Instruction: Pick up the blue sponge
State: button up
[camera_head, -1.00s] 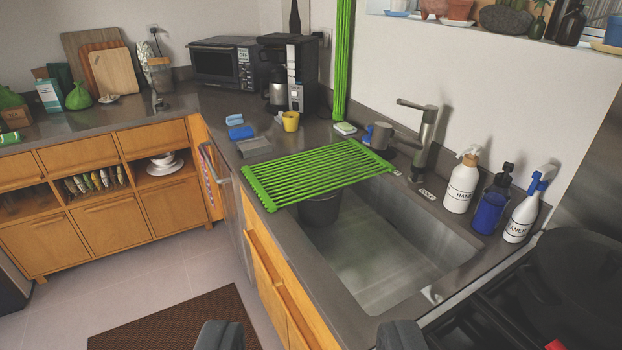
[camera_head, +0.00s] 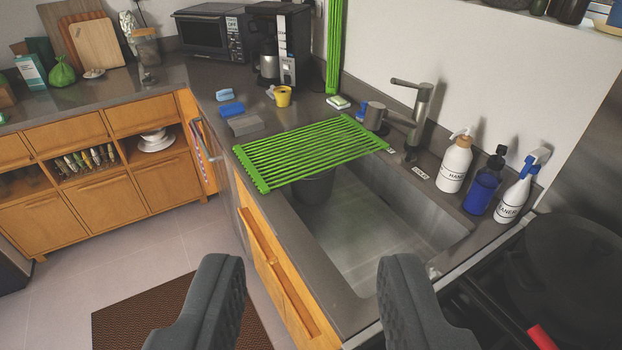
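A small blue block that looks like the blue sponge (camera_head: 232,109) lies on the dark countertop, left of the yellow cup and beyond the green drying rack. A lighter blue object (camera_head: 226,95) lies just behind it, too small to identify surely. My gripper (camera_head: 310,262) is at the bottom of the view, its two dark fingers wide apart with nothing between them. It is well short of the blue block, with the sink and rack beyond the fingers.
A grey block (camera_head: 244,125) lies in front of the blue one. A yellow cup (camera_head: 283,96) stands to its right. The green rack (camera_head: 310,150) spans part of the sink (camera_head: 385,235). A faucet (camera_head: 415,115) and several bottles (camera_head: 455,165) line the right.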

aim_at(232, 109)
jog(key=z, duration=0.05)
jog(key=k, duration=0.35)
jog(key=u, duration=0.65)
jog(key=i, duration=1.15)
jog(key=u, duration=0.7)
jog(key=i, duration=2.5)
jog(key=z, duration=1.2)
jog(key=i, duration=0.95)
jog(key=z, duration=0.45)
jog(key=k, duration=0.9)
jog(key=z, duration=0.1)
